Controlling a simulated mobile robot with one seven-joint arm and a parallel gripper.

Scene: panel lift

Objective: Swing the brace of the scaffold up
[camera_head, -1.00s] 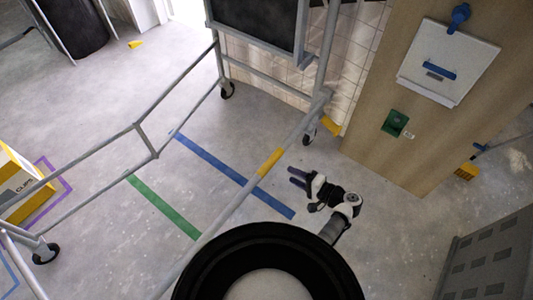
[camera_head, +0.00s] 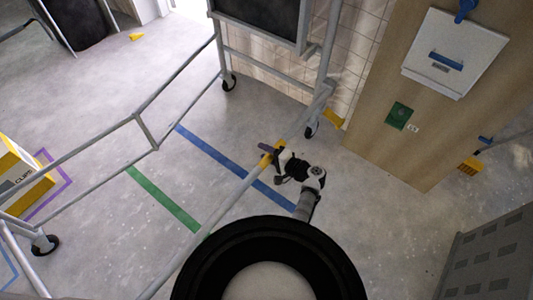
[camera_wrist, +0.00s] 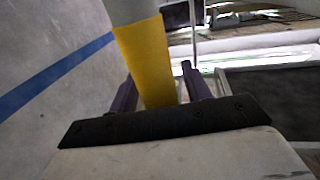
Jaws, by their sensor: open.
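The scaffold (camera_head: 141,131) is a grey tube frame on castors. Its brace (camera_head: 229,203) is a long grey bar that slants from the right upright down towards the bottom of the head view. A yellow band (camera_head: 266,159) marks part of the brace; it shows large in the wrist view (camera_wrist: 148,55). My gripper (camera_head: 270,150) is at this band. In the wrist view, its two dark purple fingers (camera_wrist: 158,85) are open, one on each side of the yellow band, with gaps visible. My gripper hides part of the band in the head view.
A wooden panel with a white box (camera_head: 455,53) and a green plate (camera_head: 398,115) stands at right. A grey cabinet (camera_head: 490,255) is at lower right. A yellow carton (camera_head: 20,178) is at left. Blue (camera_head: 215,154) and green (camera_head: 162,198) tape strips mark clear floor.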

